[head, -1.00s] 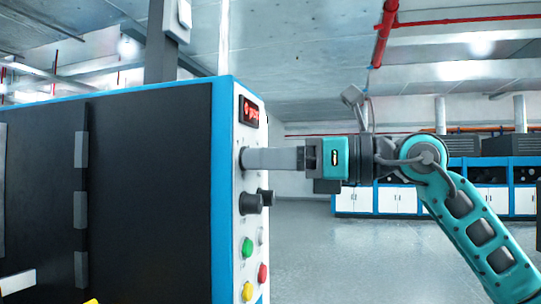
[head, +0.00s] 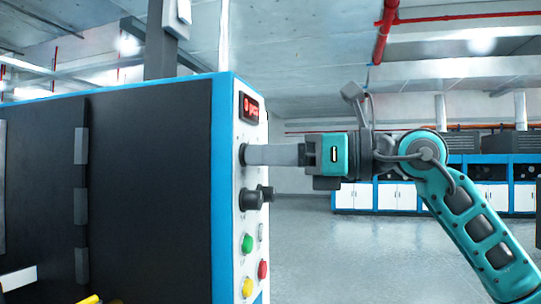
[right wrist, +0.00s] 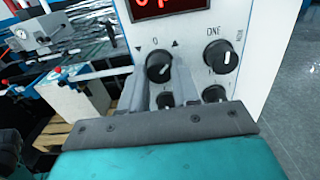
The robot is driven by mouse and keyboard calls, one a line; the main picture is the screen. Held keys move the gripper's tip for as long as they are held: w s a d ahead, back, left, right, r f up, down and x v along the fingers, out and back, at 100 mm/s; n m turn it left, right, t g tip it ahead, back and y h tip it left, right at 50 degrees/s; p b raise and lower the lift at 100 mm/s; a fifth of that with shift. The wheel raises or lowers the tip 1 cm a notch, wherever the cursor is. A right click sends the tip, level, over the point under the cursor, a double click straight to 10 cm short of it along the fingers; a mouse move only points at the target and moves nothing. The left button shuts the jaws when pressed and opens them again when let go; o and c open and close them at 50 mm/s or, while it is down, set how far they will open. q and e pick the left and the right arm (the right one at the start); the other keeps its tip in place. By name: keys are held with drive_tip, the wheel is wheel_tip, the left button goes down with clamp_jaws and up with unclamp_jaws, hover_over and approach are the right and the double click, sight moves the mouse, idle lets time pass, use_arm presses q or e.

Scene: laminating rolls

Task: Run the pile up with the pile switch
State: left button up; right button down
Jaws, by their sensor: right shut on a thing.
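The pile switch, a black round knob (right wrist: 159,66) with a white pointer line, is on the machine's white control panel (right wrist: 190,28). A 0 and down and up arrow marks are printed above it. My right gripper (right wrist: 160,76) is shut on this knob, one grey finger on each side. In the head view my right gripper (head: 247,155) reaches in from the right and its fingertips meet the panel side, below the red display (head: 249,109). There the knob is hidden by the fingers. The pointer looks slanted in the right wrist view. My left gripper is not in view.
Another black knob (right wrist: 224,57) marked ONE is to the right, with more knobs below. Green (head: 247,244), yellow (head: 247,287) and red (head: 263,270) buttons are lower on the panel. The machine's dark side fills the left. Open floor (head: 320,250) lies to the right.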

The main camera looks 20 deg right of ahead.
drive_tip(key=shift+n, duration=0.3)
use_arm(q)
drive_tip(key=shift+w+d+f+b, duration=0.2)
drive_tip(key=shift+b, duration=0.35)
use_arm(e)
drive_tip(key=shift+n, duration=4)
drive_tip(key=c, duration=0.8)
unclamp_jaws()
drive_tip(key=shift+d, duration=0.1)
